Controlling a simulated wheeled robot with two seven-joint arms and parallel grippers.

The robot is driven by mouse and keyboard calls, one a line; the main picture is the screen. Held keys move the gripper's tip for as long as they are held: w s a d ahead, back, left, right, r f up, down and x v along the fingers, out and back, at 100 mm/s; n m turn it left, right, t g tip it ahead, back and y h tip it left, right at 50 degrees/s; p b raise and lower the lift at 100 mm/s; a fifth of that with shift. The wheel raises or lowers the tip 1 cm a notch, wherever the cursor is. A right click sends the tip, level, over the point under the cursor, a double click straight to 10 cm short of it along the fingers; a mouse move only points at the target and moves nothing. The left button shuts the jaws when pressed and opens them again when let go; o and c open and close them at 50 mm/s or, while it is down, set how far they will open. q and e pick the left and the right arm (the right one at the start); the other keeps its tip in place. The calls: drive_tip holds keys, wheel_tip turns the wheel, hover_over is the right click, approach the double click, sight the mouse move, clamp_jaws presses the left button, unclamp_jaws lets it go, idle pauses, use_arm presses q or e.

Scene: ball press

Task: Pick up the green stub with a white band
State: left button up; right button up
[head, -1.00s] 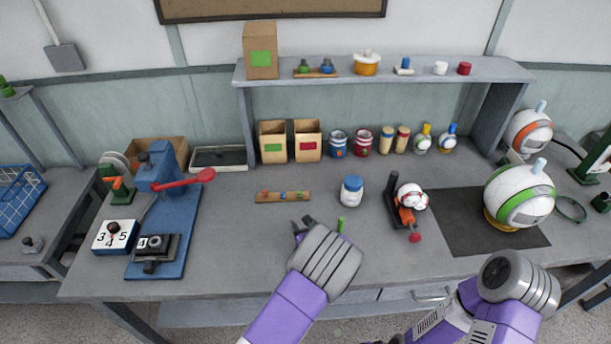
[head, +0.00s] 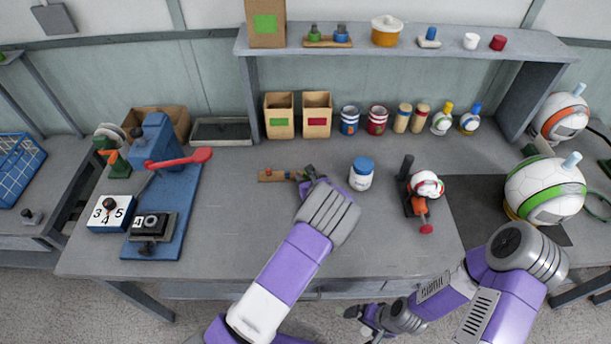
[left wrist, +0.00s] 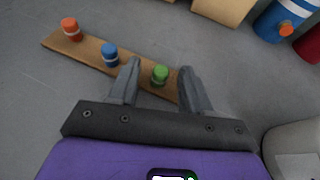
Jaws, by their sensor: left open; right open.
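A wooden strip (left wrist: 85,53) lies on the bench and holds a red-orange stub (left wrist: 70,28), a blue stub (left wrist: 110,54) and a green stub (left wrist: 160,74) in the left wrist view. The red-orange stub shows a pale band; a white band on the green one is too small to tell. My left gripper (head: 306,178) is open, with its fingers on either side of the green stub and no clear contact. In the head view the strip (head: 268,176) is partly hidden by the left hand. My right gripper (head: 362,320) is low at the bench's front, open and empty.
A blue-lidded white jar (head: 361,174) stands right of the left hand. Cartons (head: 317,115) and tins (head: 349,121) line the back. A blue press (head: 162,190) stands left; the bench before the strip is clear.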

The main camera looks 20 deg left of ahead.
use_arm(q)
drive_tip(key=shift+c, duration=0.4)
clamp_jaws()
